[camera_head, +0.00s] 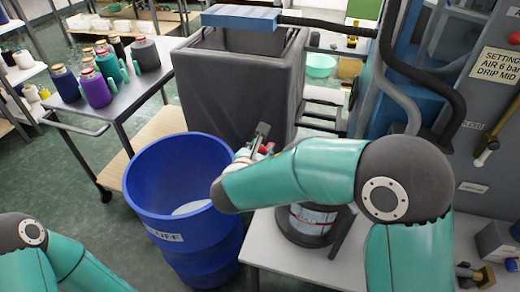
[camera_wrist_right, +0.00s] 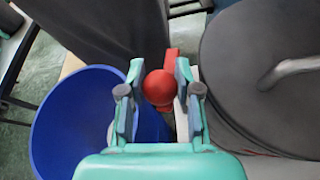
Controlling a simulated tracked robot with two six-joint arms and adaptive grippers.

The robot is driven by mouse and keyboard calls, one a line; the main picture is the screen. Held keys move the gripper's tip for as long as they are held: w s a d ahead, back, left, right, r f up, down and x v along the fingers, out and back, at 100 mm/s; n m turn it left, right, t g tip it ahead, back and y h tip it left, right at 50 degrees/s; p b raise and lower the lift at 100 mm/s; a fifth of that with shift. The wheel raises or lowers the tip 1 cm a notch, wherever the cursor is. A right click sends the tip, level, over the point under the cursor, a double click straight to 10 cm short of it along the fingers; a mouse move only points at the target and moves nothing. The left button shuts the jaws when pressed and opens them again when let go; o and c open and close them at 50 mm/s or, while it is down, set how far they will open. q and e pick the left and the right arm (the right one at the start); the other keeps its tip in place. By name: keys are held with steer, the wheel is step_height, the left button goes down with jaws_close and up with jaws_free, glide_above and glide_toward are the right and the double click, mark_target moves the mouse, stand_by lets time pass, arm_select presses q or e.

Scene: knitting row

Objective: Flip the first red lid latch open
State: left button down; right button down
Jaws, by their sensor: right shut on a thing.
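The red latch (camera_wrist_right: 160,88) shows in the right wrist view as a round red knob with a red arm behind it, at the edge of a dark grey round lid (camera_wrist_right: 265,75) with a handle. My right gripper (camera_wrist_right: 158,80) has its fingers on both sides of the knob and is shut on it. In the head view, my right gripper (camera_head: 262,140) is mostly hidden behind my own forearm, with a bit of red latch (camera_head: 267,149) showing beside it. My left arm is at the lower left; its gripper is out of the picture.
A blue barrel (camera_head: 190,240) stands open left of the latch. A dark grey bin (camera_head: 240,95) is behind it. A labelled canister (camera_head: 312,220) shows under my right arm, on a white table (camera_head: 300,268). A cart (camera_head: 150,80) with yarn cones stands at the left.

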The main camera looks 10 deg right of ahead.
steer(key=shift+r, duration=0.1)
steer(key=c, duration=0.8)
jaws_free()
steer(key=shift+w+a, duration=0.1)
steer(key=v, duration=1.2)
